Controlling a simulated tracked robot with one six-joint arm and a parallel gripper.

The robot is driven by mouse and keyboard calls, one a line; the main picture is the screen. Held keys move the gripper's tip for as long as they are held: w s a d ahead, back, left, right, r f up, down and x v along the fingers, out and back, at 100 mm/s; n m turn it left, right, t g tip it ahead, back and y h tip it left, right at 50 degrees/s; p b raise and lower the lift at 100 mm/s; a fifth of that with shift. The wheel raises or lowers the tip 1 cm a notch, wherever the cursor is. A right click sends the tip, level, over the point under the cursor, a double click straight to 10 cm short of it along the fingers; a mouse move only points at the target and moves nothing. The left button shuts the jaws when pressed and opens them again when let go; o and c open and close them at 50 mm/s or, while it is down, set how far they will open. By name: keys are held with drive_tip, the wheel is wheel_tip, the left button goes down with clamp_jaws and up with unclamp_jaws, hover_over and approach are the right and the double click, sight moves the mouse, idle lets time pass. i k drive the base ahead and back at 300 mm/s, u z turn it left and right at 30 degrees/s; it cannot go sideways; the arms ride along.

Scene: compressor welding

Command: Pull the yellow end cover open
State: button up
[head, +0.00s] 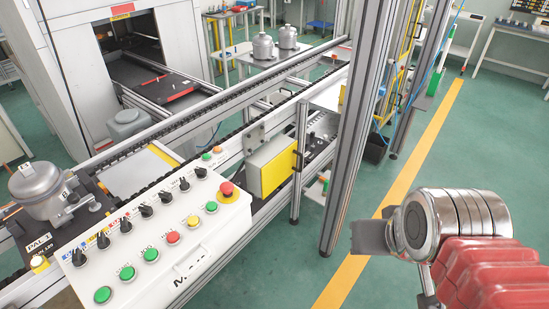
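A white control panel (160,275) with buttons and knobs stands at lower left. A grey compressor (40,187) sits on a pallet behind it. A tall aluminium post (350,150) rises between the cover and my gripper. Green floor (450,150) with a yellow line is clear at right.

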sight(276, 170)
drive_tip(key=u, duration=0.6)
drive_tip(key=i, duration=1)
drive_tip(key=u, duration=0.55)
